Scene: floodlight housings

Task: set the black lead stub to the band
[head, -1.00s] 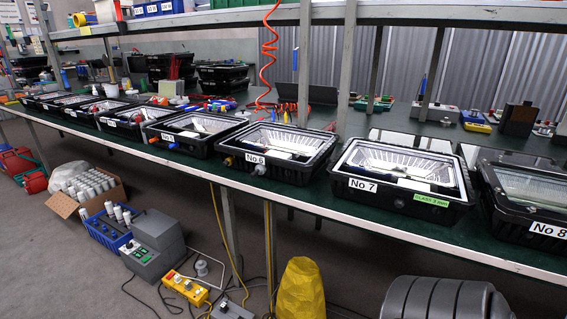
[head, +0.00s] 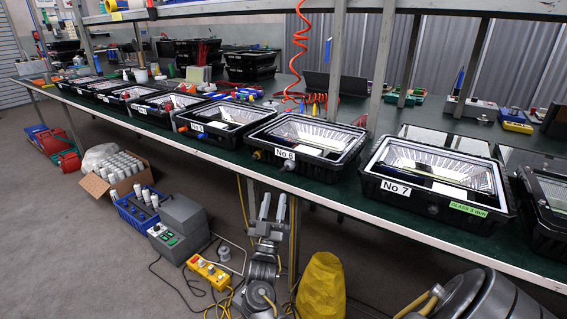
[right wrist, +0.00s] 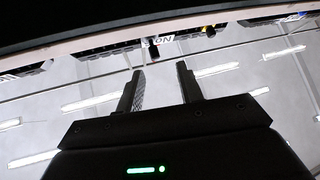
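My right gripper (head: 272,206) points up below the front edge of the bench, near housing No 6 (head: 322,171). Its two fingers are apart and nothing is between them; the right wrist view shows the same open fingers (right wrist: 162,80). On the front of housing No 6 are an orange fitting (head: 258,155) and a small greyish stub (head: 288,166). I cannot make out a band. My left gripper is out of view.
Housing No 7 (head: 438,212) and other housings stand in a row along the green bench (head: 350,201). A red coiled hose (head: 299,50) hangs behind. Below are a yellow bag (head: 321,286), a yellow control box (head: 208,273), a grey machine (head: 180,231) and loose cables.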

